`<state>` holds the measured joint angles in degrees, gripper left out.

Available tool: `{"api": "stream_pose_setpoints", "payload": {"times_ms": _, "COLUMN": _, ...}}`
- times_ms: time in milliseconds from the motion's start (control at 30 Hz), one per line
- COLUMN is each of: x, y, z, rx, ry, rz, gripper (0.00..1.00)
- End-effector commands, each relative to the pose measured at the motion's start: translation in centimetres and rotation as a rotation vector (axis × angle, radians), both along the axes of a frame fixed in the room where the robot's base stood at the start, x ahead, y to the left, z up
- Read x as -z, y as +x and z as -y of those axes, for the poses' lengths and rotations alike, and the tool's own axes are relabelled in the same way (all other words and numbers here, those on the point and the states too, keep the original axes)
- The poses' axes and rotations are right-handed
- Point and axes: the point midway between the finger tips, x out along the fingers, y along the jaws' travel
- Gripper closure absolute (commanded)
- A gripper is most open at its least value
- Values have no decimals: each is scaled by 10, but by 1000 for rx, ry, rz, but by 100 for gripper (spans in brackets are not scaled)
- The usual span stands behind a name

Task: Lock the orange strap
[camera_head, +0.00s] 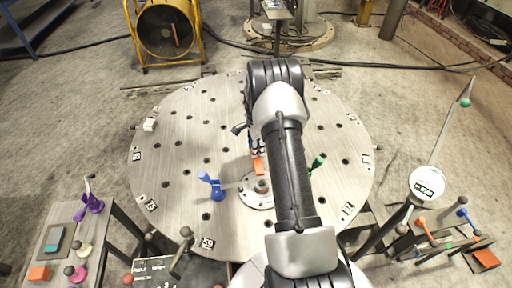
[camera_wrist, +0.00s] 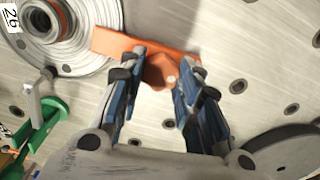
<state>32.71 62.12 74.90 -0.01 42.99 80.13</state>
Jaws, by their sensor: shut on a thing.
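The orange strap (camera_wrist: 112,42) is a flat orange bar with a rounded orange part below it. It lies across my fingertips in the wrist view, its left end over the edge of the round ribbed metal hub (camera_wrist: 85,52). My gripper (camera_wrist: 166,62) has its two blue-and-black fingers on either side of the rounded part and is shut on it. In the head view the strap (camera_head: 259,166) shows just beyond the hub (camera_head: 263,187), below my gripper (camera_head: 257,148). My arm hides part of this area. I cannot tell whether the strap is locked.
A blue clamp (camera_head: 213,187) stands left of the hub and a green clamp (camera_head: 317,162) right of it. The round holed table (camera_head: 180,140) is otherwise mostly clear. Side stands with small parts flank it. A yellow fan (camera_head: 166,30) stands behind.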

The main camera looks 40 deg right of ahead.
Motion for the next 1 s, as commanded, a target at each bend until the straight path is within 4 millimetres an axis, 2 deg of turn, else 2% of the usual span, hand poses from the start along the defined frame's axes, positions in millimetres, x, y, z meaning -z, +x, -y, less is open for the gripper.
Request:
{"api": "stream_pose_setpoints", "payload": {"times_ms": 300, "x": 0, "y": 0, "z": 0, "rx": 101, "ry": 0, "rz": 0, "gripper": 93}}
{"api": "stream_pose_setpoints", "payload": {"times_ms": 800, "x": 0, "y": 0, "z": 0, "rx": 118, "ry": 0, "rz": 0, "gripper": 93}}
{"api": "stream_pose_setpoints", "payload": {"times_ms": 833, "x": 0, "y": 0, "z": 0, "rx": 117, "ry": 0, "rz": 0, "gripper": 67}}
{"api": "stream_pose_setpoints", "payload": {"times_ms": 1000, "x": 0, "y": 0, "z": 0, "rx": 116, "ry": 0, "rz": 0, "gripper": 59}}
